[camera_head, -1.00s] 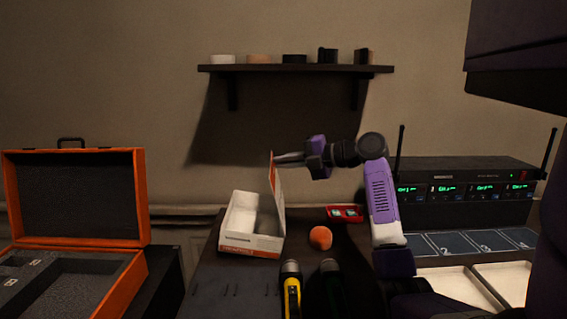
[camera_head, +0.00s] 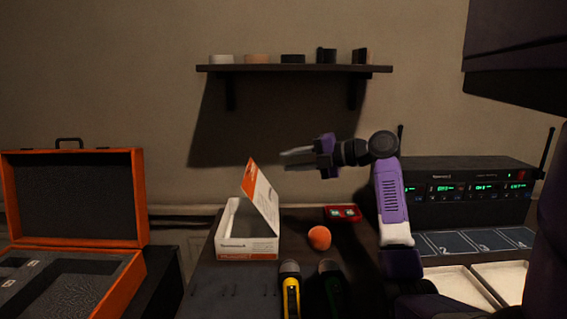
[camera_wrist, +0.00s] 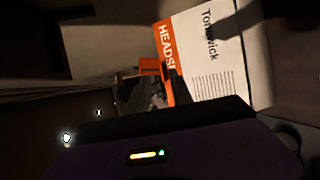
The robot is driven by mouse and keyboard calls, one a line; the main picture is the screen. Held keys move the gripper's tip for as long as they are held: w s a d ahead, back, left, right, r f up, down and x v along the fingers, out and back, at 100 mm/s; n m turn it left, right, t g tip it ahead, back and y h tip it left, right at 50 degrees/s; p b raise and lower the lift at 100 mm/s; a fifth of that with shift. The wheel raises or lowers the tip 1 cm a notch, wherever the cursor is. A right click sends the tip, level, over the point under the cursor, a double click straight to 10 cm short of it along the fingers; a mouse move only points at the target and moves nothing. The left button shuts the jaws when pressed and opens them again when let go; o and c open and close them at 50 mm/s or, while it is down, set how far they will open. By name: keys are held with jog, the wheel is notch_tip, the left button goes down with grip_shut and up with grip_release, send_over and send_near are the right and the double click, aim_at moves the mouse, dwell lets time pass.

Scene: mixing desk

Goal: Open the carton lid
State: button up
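A white carton (camera_head: 248,248) with orange print stands on the dark desk, left of centre. Its lid (camera_head: 262,205), orange and white, is raised from the right side and leans up and to the left over the carton, leaving part of the inside visible. The lid's printed face fills the upper right of the wrist view (camera_wrist: 205,50). My gripper (camera_head: 284,160) is above and to the right of the lid, pointing left, and looks apart from it in the head view. Nothing shows between its fingers; whether they are closed is unclear.
An orange ball (camera_head: 319,238) and a small red box (camera_head: 342,212) lie right of the carton. Yellow (camera_head: 290,290) and dark green (camera_head: 332,290) handled items lie in front. An open orange case (camera_head: 75,200) is at left, a receiver rack (camera_head: 470,190) at right. A shelf (camera_head: 295,69) hangs above.

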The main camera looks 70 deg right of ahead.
jog(key=shift+v, duration=2.4)
jog(key=shift+c, duration=0.5)
